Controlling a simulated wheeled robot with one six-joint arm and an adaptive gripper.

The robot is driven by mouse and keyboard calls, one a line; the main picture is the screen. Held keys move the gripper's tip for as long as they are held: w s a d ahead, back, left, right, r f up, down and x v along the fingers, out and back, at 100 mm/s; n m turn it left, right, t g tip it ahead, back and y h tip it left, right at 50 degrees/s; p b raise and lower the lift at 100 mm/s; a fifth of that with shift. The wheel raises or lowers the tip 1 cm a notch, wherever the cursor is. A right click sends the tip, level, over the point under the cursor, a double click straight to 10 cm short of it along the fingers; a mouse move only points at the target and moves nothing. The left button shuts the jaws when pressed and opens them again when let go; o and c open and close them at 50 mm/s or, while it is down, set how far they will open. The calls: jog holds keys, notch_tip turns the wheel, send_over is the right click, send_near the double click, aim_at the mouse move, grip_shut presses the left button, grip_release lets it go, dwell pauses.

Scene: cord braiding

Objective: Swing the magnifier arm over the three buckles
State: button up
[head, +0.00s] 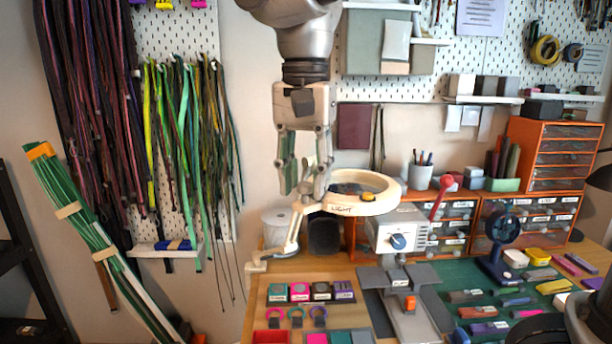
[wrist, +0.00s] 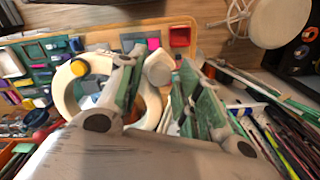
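The magnifier is a cream ring head (head: 376,206) marked LIGHT, on a jointed pale arm (head: 293,232) clamped at the bench's left edge. Its head hangs over the back of the bench. My gripper (head: 306,190) points down at the joint left of the ring, fingers apart. In the wrist view the ring (wrist: 152,103) passes behind one finger, and a pale knob (wrist: 160,68) shows between the fingers of my gripper (wrist: 165,95). Contact cannot be told. Three small coloured loops, apparently the buckles (head: 297,314), lie at the front left, clear of the ring.
Small labelled boxes (head: 311,291) sit behind the buckles. A grey device (head: 397,232) with a red-knobbed lever stands right of the ring. A blue fan (head: 504,228) is farther right. Cords (head: 190,130) hang at the left.

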jog(key=shift+r, duration=0.1)
notch_tip(320, 180, up, 12)
dwell(0.6)
jog(key=shift+d, duration=0.1)
jog(key=w+d+f+n+t+y, duration=0.1)
jog(key=d+f, duration=0.4)
jog(key=d, duration=0.5)
jog(key=w+d+f+n+t, duration=0.1)
jog(key=d+f, duration=0.3)
jog(key=d, duration=0.7)
jog(key=s+d+f+n+t, duration=0.1)
jog(key=s+d+f, duration=0.2)
jog(key=d+f, duration=0.3)
jog(key=s+d+f+n+t+h, duration=0.1)
jog(key=s+d+f, duration=0.3)
jog(key=d+f, duration=0.2)
jog(key=shift+s+d, duration=0.3)
jog(key=shift+d, duration=0.05)
